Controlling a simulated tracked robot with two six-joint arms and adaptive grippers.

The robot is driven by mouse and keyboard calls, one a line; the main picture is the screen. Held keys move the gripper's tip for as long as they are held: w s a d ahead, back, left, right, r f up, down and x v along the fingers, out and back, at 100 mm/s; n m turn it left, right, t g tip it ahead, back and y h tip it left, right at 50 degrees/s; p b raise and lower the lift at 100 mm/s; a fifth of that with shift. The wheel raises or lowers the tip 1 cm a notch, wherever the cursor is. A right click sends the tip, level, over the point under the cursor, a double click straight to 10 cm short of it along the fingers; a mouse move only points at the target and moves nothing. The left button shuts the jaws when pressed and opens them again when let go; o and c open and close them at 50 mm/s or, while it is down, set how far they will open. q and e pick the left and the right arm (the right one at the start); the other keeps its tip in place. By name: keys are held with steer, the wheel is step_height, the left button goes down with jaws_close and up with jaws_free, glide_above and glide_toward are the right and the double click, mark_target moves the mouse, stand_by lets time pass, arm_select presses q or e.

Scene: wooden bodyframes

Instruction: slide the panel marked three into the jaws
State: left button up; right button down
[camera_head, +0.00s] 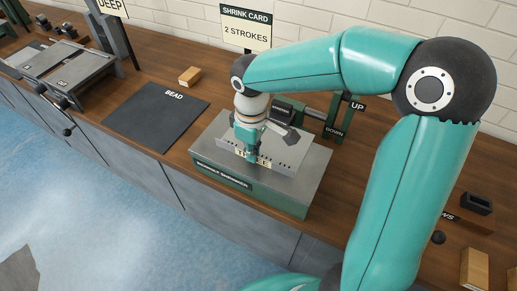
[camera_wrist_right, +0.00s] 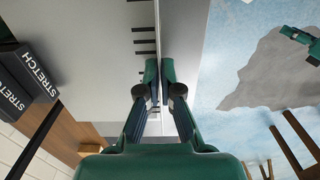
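The grey panel (camera_head: 285,154) marked three is over the top of the green-based shrinker bench (camera_head: 312,170). It has dark slits along it, and its label is partly covered by my right gripper (camera_head: 250,156). In the right wrist view, the fingers of my right gripper (camera_wrist_right: 159,85) are close together on either side of the thin panel edge (camera_wrist_right: 160,30). The slits show to the left of the fingers. The jaws are not clearly visible; a dark block (camera_head: 283,110) stands behind the panel, partly hidden by my wrist. My left gripper is not in view.
A lever post with UP (camera_head: 356,105) and DOWN (camera_head: 333,131) signs stands behind the bench. A black BEAD mat (camera_head: 150,115) and a small wooden block (camera_head: 190,76) lie to the left. Wooden blocks (camera_head: 474,268) are at the right. Blocks marked STRETCH (camera_wrist_right: 28,75) show in the wrist view.

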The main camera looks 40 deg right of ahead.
steer(key=shift+w+d+p, duration=0.15)
steer(key=shift+w+d, duration=0.1)
steer(key=shift+d, duration=0.35)
steer(key=shift+w+d+p, duration=0.15)
steer(key=shift+w+d, duration=0.1)
steer(key=shift+d, duration=0.35)
steer(key=c, duration=0.7)
jaws_free()
step_height(320, 180, up, 7)
steer(key=p, duration=0.5)
steer(key=shift+p, duration=0.35)
steer(key=shift+a, duration=0.1)
